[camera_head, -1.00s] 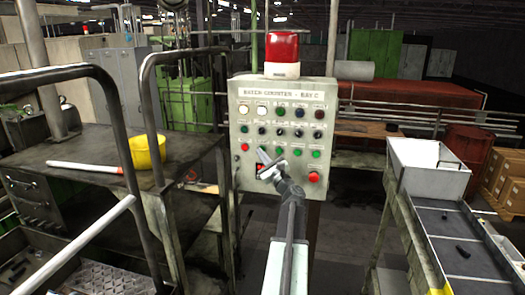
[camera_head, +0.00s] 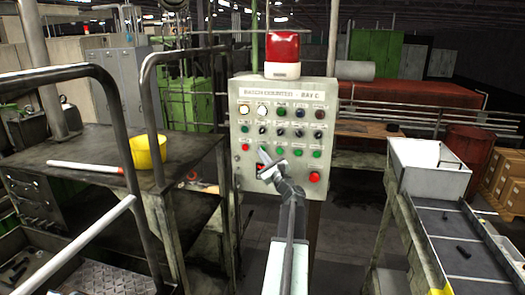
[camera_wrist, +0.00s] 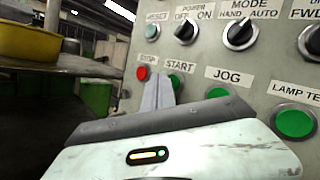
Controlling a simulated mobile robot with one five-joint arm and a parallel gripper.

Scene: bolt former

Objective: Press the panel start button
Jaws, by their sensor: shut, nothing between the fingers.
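The grey control panel (camera_head: 328,135) stands ahead in the head view, with rows of buttons and knobs. In the wrist view, the green start button (camera_wrist: 175,80) sits under the START label, just right of the red stop button (camera_wrist: 143,73). My gripper (camera_head: 262,152) is shut and empty, in front of the panel's lower left part. In the wrist view its shut fingers (camera_wrist: 159,82) point at the panel between the stop and start buttons and cover the left part of the start button. I cannot tell whether the fingertips touch the panel.
The green jog button (camera_wrist: 218,93) and lamp test button (camera_wrist: 295,122) lie to the right. A large red button (camera_head: 314,176) is at the panel's lower right. A railing (camera_head: 152,105) and bench stand left; a conveyor chute (camera_head: 450,220) stands right.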

